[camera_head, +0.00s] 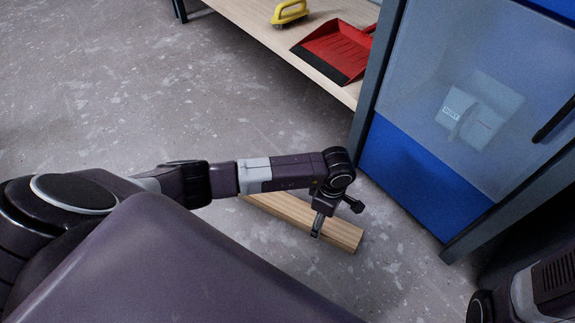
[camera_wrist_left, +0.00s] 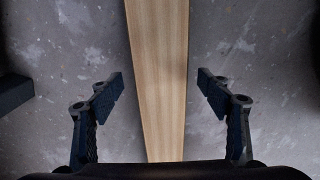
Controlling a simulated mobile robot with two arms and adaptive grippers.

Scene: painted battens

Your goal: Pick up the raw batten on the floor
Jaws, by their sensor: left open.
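The raw batten (camera_head: 338,231) is a plain light-wood strip lying on the concrete floor, partly hidden under my left arm in the head view. My left gripper (camera_head: 316,232) points down over the batten near its right end. In the left wrist view the batten (camera_wrist_left: 159,70) runs lengthwise between the two fingers of my left gripper (camera_wrist_left: 160,92). The fingers are open, one on each side, with a gap between each finger and the wood. My right gripper is not in view; only part of my right arm shows at the lower right.
A wooden shelf (camera_head: 245,15) at the top holds a red dustpan (camera_head: 337,50) and a yellow-handled brush (camera_head: 289,12). A cabinet with a clear and blue door (camera_head: 415,175) stands right of the batten. The floor (camera_head: 90,90) at left is clear.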

